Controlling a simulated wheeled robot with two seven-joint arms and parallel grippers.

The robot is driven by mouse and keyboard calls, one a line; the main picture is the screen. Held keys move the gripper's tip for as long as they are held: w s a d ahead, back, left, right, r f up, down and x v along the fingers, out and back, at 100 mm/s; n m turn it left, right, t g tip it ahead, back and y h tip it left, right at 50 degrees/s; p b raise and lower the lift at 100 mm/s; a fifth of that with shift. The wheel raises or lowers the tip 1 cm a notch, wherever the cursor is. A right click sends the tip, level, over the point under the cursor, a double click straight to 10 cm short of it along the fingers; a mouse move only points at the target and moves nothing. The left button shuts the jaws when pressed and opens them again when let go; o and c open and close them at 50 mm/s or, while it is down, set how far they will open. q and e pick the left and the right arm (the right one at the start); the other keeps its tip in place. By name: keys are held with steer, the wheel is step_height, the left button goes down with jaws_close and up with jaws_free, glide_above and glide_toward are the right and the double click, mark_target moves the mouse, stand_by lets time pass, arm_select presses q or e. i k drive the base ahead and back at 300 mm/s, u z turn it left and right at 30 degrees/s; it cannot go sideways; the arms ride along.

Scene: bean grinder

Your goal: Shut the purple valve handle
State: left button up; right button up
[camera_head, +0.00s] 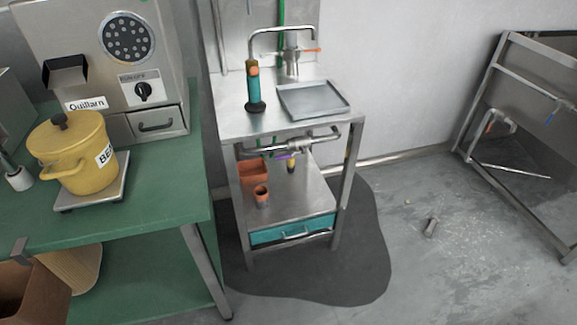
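Neither of my grippers is in view.
The steel sink stand (226,128) bears a tray and a teal sprayer (254,87). Terracotta pots (253,173) are on its lower shelf. A green table (160,190) with a yellow pot (72,155) stands left.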

mark_target(283, 157)
steer(key=z, duration=0.5)
steer(key=i, duration=1.15)
